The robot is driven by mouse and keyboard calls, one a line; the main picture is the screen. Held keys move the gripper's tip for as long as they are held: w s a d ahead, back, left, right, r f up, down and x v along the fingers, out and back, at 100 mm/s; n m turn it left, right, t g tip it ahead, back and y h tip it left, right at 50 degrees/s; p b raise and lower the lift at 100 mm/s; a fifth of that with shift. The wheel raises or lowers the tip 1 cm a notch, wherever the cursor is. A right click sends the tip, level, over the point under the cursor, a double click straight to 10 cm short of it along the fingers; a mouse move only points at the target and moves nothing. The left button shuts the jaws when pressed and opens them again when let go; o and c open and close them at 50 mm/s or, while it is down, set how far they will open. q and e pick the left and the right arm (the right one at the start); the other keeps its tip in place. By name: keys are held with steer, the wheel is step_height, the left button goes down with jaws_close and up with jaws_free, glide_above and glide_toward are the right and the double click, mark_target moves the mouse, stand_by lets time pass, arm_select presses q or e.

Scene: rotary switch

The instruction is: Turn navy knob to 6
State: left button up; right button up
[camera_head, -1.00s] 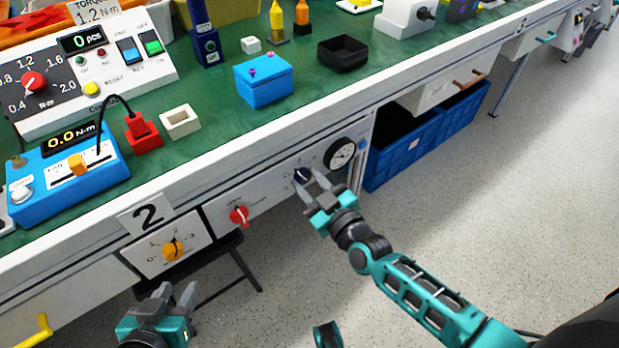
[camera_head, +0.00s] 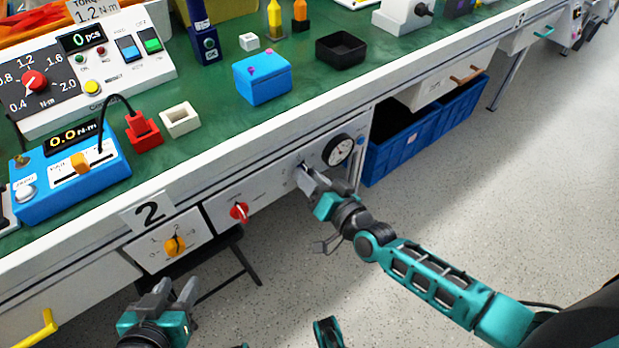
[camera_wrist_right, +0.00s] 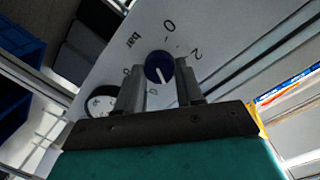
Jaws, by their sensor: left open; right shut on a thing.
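The navy knob (camera_wrist_right: 160,68) sits on a light panel with printed numbers and the word "bar" around it. Its white pointer line shows in the right wrist view, pointing down toward the gripper side. My right gripper (camera_head: 306,174) is at the panel on the bench front, and in the right wrist view its two fingers (camera_wrist_right: 160,84) lie on either side of the knob, shut on it. In the head view the fingers mostly hide the knob. Part of the scale is hidden by the fingers. My left gripper (camera_head: 174,294) is open and empty at the lower left, apart from the panels.
A black gauge (camera_head: 338,150) is just right of the knob. A red knob (camera_head: 239,212) and an orange knob (camera_head: 175,245) are to its left on the bench front. The green bench top (camera_head: 215,150) overhangs above. Blue crates (camera_head: 400,150) stand below right.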

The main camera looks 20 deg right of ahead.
steer(key=shift+w+d+m+y+b, duration=0.15)
steer(key=shift+m+b, duration=0.4)
steer(key=shift+m, duration=0.95)
steer(key=shift+s+m+y+b, duration=0.15)
steer(key=shift+m+b, duration=0.35)
steer(key=shift+m, duration=1)
steer(key=shift+w, duration=0.1)
steer(key=o, duration=1)
steer(key=shift+o, duration=0.2)
steer(key=f+p+v, duration=0.1)
steer(key=p+v, duration=0.1)
steer(key=v, duration=1.1)
steer(key=shift+r, duration=0.45)
